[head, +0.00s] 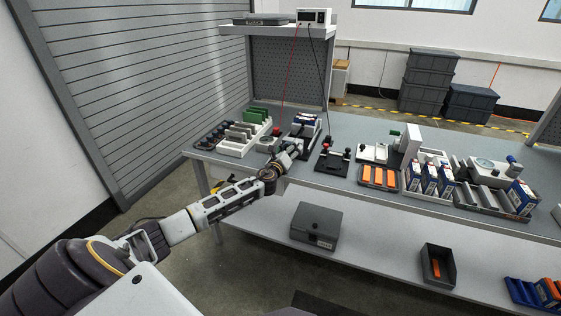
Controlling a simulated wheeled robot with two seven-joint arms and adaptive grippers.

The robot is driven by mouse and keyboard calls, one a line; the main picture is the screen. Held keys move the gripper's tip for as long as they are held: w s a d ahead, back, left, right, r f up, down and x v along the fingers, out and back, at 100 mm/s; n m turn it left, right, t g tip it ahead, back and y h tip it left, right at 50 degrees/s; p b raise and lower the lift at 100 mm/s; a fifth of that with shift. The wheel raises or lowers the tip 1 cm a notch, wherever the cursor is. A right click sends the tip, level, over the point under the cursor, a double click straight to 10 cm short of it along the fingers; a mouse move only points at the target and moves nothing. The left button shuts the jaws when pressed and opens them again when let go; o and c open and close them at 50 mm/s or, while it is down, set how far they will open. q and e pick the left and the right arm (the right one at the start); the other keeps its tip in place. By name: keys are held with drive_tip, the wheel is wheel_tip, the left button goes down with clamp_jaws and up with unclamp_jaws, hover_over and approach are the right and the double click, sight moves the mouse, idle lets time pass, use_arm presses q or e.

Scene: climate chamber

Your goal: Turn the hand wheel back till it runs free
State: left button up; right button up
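My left arm reaches in from the left to the front of the workbench (345,182). Its gripper (296,147) is at the front of a dark fixture (310,141) that has a blue-and-white box (305,120) at its top. The gripper's fingers are small and overlap the fixture, so I cannot tell whether they are open or shut, or whether they touch it. I cannot make out a hand wheel clearly; it may be hidden behind the gripper. My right gripper is not in view.
Left of the fixture are a red knob (277,131) and a white rack with green and grey parts (233,146). To the right are a black stand with a red top (333,160), an orange-filled tray (379,178) and several boxes. A grey case (316,225) lies on the lower shelf.

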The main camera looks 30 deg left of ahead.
use_arm(q)
drive_tip(key=v, duration=1.1)
drive_tip(key=shift+s, duration=0.25)
idle(0.4)
drive_tip(key=shift+s+d+f, duration=0.1)
drive_tip(key=shift+d, duration=0.05)
idle(0.6)
